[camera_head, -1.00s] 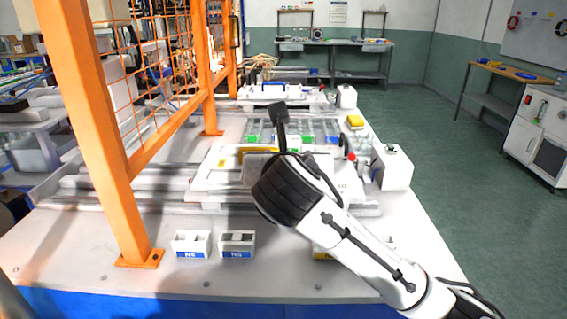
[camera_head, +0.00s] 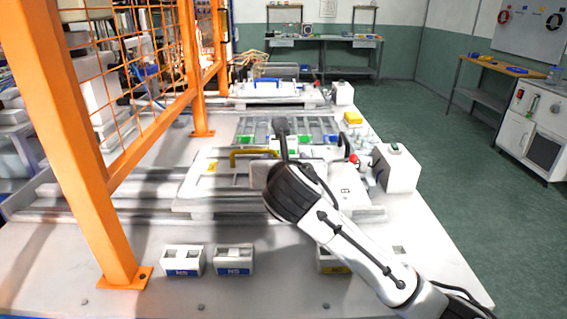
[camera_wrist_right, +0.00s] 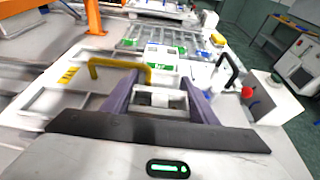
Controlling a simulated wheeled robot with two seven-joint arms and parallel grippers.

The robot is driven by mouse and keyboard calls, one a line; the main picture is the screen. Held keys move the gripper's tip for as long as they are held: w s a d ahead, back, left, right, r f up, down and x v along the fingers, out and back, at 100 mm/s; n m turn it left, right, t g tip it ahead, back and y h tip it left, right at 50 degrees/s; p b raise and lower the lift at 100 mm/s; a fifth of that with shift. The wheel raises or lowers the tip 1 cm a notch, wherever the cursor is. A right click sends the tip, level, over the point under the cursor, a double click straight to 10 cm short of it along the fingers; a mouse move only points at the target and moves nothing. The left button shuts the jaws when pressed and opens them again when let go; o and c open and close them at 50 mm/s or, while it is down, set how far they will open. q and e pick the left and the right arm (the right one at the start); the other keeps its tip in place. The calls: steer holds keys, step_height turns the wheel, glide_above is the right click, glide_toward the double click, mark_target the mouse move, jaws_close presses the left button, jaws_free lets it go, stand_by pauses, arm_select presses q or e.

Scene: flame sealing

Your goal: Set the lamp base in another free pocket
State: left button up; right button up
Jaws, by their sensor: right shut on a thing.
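My right gripper (camera_wrist_right: 160,88) is shut, its two grey-purple fingers on either side of a small white lamp base (camera_wrist_right: 160,99) in the right wrist view. It is over the white fixture plate (camera_wrist_right: 45,98); the gap beneath cannot be judged. In the head view my right arm comes from the lower right and its dark wrist hides the fingers and the lamp base. Beyond the plate lies a slatted grey tray (camera_head: 262,127) with green-marked pieces, also seen in the right wrist view (camera_wrist_right: 128,45). Which pockets are free is too small to tell. My left gripper is not in view.
A yellow handle (camera_head: 254,153) stands on the plate. A white box (camera_head: 397,168) with a red knob (camera_head: 354,159) is at right. An orange post (camera_head: 80,150) and mesh fence stand left. Small blue-labelled holders (camera_head: 183,261) sit at the front, where some table is clear.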

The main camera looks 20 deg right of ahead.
steer(key=shift+d+f, duration=0.4)
steer(key=shift+f, duration=0.4)
steer(key=o, duration=0.7)
steer(key=shift+f, duration=0.15)
steer(key=shift+o, duration=0.5)
steer(key=shift+w+d+f+g, duration=0.1)
steer(key=shift+w+f+g, duration=0.1)
steer(key=shift+w+g, duration=0.15)
steer(key=shift+r, duration=0.1)
steer(key=shift+s+r, duration=0.1)
steer(key=shift+r, duration=0.2)
steer(key=v, duration=1.2)
steer(key=shift+a, duration=0.3)
